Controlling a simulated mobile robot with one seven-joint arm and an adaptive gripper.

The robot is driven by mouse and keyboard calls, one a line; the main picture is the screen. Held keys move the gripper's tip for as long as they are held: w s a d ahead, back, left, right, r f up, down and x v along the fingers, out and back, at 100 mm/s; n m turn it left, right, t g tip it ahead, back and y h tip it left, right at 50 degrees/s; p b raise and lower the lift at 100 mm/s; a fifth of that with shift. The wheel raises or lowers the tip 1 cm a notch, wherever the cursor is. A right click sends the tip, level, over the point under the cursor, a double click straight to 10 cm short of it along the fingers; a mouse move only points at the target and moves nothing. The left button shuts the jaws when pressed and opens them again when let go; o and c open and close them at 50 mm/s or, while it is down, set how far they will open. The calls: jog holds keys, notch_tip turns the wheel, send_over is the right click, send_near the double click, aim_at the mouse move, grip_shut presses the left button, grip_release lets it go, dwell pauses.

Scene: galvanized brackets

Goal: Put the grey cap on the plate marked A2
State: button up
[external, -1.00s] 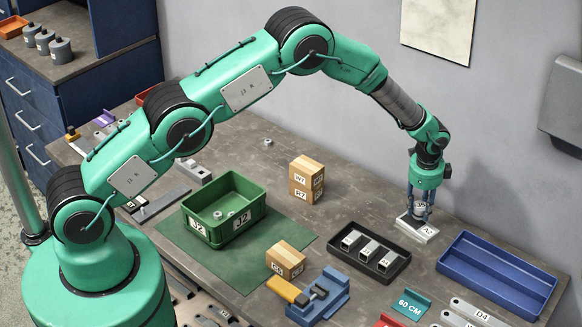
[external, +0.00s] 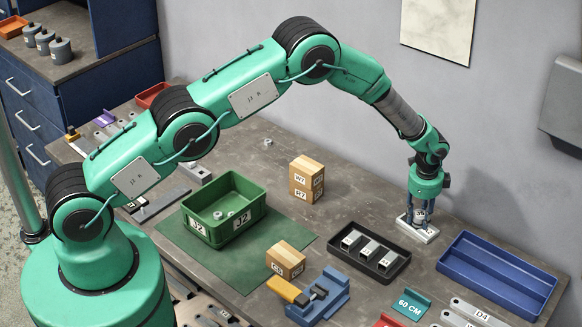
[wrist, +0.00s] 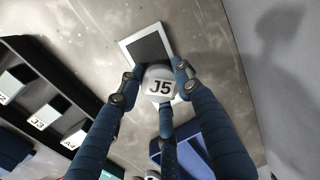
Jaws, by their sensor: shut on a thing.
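My gripper (external: 419,217) has its blue fingers closed around a light grey round cap (wrist: 160,84) marked J5, which also shows between the fingers in the external view (external: 420,214). The plate marked A2 (external: 430,237) lies on the bench directly below, partly hidden by the fingers. In the wrist view the plate (wrist: 127,45) has a pale rim and a dark square middle, and the cap overlaps its lower edge. I cannot tell whether the cap touches the plate.
A black tray (external: 338,254) with several metal pieces stands left of the plate. A blue tray (external: 500,272) stands to its right, and the wall (external: 500,150) is behind. A green bin (external: 215,232) and wooden blocks (external: 301,183) are farther left.

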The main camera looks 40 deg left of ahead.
aim_at(419, 217)
jog(key=shift+f, duration=0.15)
jog(key=o, duration=1.2)
notch_tip(419, 217, up, 12)
jog(key=s+b, duration=0.1)
jog(key=shift+s+d, duration=0.15)
jog(key=shift+s, duration=0.05)
dwell(0.3)
dwell(0.4)
